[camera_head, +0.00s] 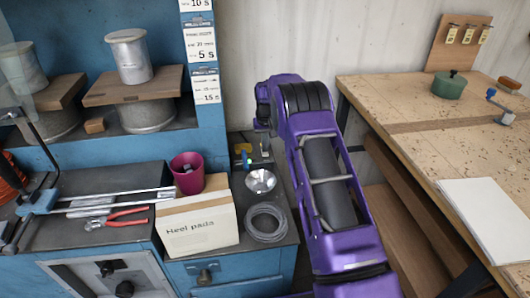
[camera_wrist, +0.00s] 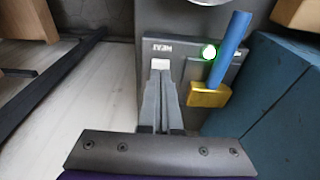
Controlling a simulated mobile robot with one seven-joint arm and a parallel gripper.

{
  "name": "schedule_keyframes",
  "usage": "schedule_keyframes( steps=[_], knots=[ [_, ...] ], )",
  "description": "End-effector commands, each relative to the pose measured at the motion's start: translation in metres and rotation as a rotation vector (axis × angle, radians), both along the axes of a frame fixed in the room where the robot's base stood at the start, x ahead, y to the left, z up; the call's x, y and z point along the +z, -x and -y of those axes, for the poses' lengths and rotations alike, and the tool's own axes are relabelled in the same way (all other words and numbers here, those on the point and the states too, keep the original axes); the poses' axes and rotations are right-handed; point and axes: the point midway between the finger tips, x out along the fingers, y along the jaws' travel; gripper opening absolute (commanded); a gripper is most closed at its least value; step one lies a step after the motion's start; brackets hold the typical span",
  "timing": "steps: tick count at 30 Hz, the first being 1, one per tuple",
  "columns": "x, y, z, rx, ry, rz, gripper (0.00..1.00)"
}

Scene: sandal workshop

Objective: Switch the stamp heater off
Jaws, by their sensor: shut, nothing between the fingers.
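In the wrist view, the stamp heater is a grey panel (camera_wrist: 152,28) with the label "HEAT", which reads upside down. A green lamp (camera_wrist: 209,52) on it is lit. A small white switch (camera_wrist: 160,64) sits below the label, right at the tips of my gripper (camera_wrist: 161,76). My gripper is shut and empty; I cannot tell whether it touches the switch. A stamp with a blue handle (camera_wrist: 232,42) and a brass block (camera_wrist: 209,95) is just right of the fingers. In the head view the stamp (camera_head: 246,160) shows small beside my purple arm; the switch cannot be made out there.
In the head view, a metal bowl (camera_head: 260,181), a coil of wire (camera_head: 266,222), a magenta cup (camera_head: 187,173) and a "Heel pads" box (camera_head: 197,222) crowd the bench near the heater. A wooden workbench (camera_head: 400,105) stands at right.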

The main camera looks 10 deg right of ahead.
Motion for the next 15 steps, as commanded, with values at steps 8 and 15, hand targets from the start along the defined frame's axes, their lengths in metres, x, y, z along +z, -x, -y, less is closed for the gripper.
schedule_keyframes(
  steps=[8, 15],
  knots=[
    [-0.0049, 0.0, 0.0, 0.0, 0.0, 0.0, 0.0],
    [-0.0084, 0.0, 0.0, 0.0, 0.0, 0.0, 0.0]
  ],
)
